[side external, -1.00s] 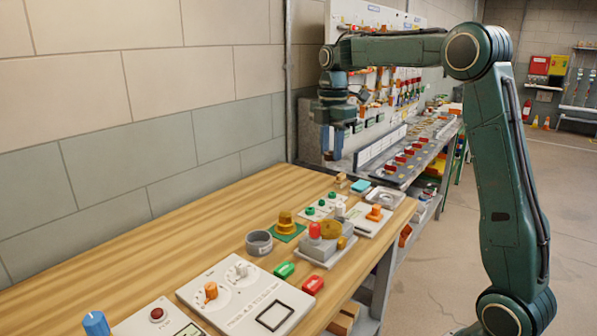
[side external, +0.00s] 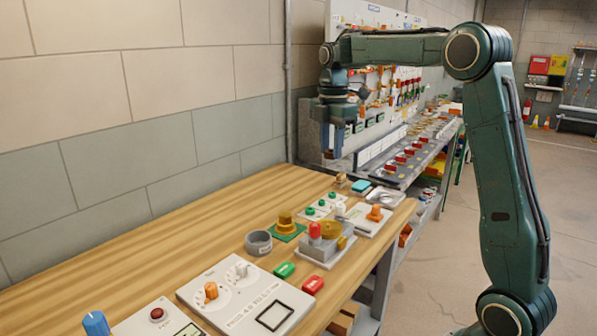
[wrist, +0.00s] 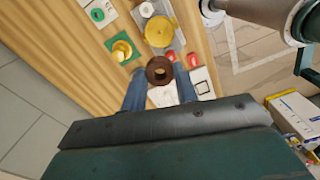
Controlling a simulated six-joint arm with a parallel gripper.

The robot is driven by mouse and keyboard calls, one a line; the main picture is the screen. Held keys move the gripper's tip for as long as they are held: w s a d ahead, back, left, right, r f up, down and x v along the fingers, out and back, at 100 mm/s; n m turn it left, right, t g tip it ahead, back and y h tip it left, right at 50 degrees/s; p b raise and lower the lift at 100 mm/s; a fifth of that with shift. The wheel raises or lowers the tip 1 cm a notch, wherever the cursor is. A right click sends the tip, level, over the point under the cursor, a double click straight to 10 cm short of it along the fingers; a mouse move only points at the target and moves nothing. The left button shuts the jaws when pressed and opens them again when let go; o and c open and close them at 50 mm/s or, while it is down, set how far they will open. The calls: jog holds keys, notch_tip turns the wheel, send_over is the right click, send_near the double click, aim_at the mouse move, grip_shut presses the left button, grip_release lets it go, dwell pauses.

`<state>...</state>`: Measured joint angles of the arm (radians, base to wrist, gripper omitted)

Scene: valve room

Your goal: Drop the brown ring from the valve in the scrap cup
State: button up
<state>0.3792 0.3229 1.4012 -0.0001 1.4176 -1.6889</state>
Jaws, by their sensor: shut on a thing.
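In the wrist view the brown ring (wrist: 160,70), with a dark hole in its middle, is held between the two blue fingers of my gripper (wrist: 160,78). In the side view my gripper (side external: 338,142) is high above the far part of the bench, and the ring cannot be made out there. The valve (side external: 325,243) has a grey base, a red knob and a yellow wheel; its wheel also shows in the wrist view (wrist: 158,30). A grey open cup (side external: 258,246), apparently the scrap cup, stands left of the valve. I cannot make out the cup in the wrist view.
A green block (side external: 284,270) and a red block (side external: 313,284) lie near the front edge. A white dial panel (side external: 246,296) is in front of the cup. The bench's left side is clear.

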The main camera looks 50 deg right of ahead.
send_over(259, 243)
jog(key=s, duration=0.1)
notch_tip(259, 243, down, 16)
jog(key=shift+s+f, duration=0.2)
jog(key=shift+d+f, duration=0.1)
jog(key=shift+f, duration=0.05)
jog(key=shift+f, duration=2.85)
jog(key=o, duration=1)
